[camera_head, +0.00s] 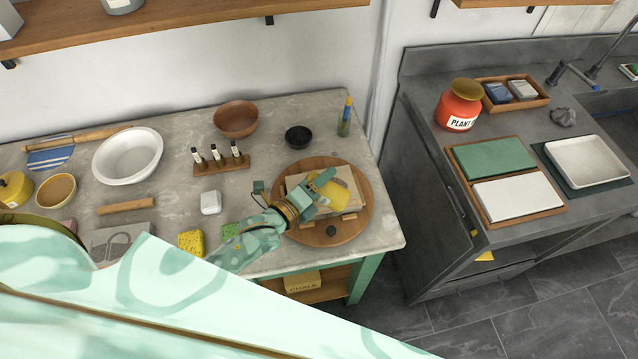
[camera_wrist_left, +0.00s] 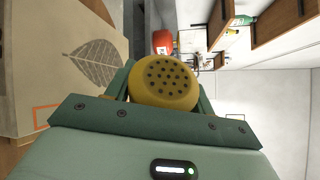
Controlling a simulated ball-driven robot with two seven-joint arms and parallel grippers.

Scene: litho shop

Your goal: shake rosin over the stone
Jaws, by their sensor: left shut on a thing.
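My left gripper (camera_head: 318,190) is shut on a yellow shaker (camera_head: 329,201) with a perforated lid, over the stone. In the left wrist view the shaker (camera_wrist_left: 164,82) sits between the fingers, with its dark holes facing that camera. The stone (camera_head: 350,180) is a pale beige block on a round wooden turntable (camera_head: 363,212). My gripper and the shaker cover part of it. In the left wrist view the stone (camera_wrist_left: 40,75) is at the left, with a grey leaf print (camera_wrist_left: 95,63). I cannot tell whether any powder lies on it. My right gripper is not in view.
A small black bowl (camera_head: 298,137), a bottle rack (camera_head: 222,168) and a white block (camera_head: 210,203) stand nearby. A yellow sponge (camera_head: 191,243) lies near the front edge. The grey counter (camera_head: 425,150) is to the right, beyond a gap.

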